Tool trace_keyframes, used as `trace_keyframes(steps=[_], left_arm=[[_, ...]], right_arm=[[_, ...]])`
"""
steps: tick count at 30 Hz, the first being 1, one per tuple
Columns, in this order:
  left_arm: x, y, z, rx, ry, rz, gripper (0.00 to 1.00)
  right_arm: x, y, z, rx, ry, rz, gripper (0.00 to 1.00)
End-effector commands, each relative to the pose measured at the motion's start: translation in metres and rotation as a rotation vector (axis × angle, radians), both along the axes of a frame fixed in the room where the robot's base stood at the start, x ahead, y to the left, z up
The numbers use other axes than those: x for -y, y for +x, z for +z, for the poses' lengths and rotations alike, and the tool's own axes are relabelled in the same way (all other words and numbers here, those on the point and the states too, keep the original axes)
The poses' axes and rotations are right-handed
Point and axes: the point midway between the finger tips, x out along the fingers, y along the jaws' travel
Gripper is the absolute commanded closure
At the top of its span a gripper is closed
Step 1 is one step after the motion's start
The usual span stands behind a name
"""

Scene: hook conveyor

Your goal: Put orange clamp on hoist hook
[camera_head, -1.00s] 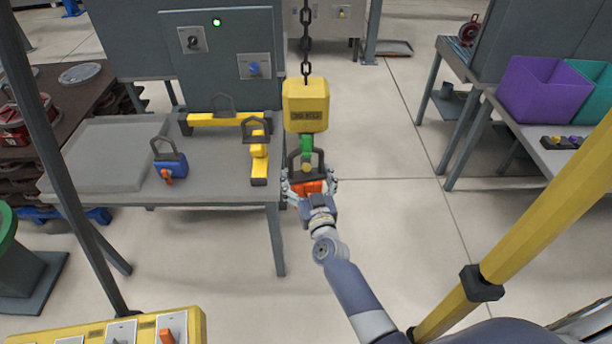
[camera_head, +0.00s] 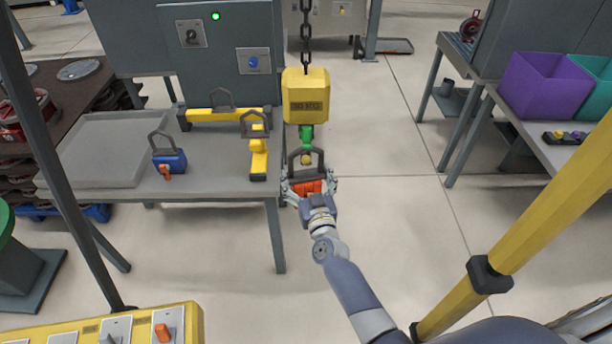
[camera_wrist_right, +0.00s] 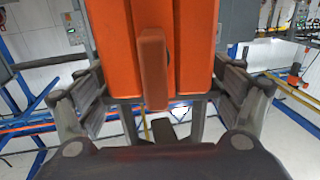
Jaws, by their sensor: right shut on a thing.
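The orange clamp (camera_head: 308,187) is in my right gripper (camera_head: 309,188), which is shut on its orange body. Its dark handle loop (camera_head: 293,163) stands upright above the body. The clamp's body also fills the top middle of the right wrist view (camera_wrist_right: 205,50), between the fingers. My left gripper is not in view.
A grey table (camera_head: 215,178) on the left carries a blue clamp (camera_head: 170,161) and yellow clamps (camera_head: 258,158). A purple bin (camera_head: 543,84) stands on a bench at the right. A yellow post (camera_head: 545,205) crosses the right foreground. The floor right of the hook is clear.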

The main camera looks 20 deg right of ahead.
Motion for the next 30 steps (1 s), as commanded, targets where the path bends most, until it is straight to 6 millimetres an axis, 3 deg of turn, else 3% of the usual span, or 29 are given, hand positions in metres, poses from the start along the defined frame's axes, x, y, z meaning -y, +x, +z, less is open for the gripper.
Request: trace_keyframes(steps=[29,30], left_arm=[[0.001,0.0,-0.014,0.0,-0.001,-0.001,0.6],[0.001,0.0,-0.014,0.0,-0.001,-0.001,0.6]], right_arm=[[0.0,0.001,-0.014,0.007,0.001,-0.001,0.81],[0.0,0.001,-0.014,0.006,0.0,-0.001,0.05]])
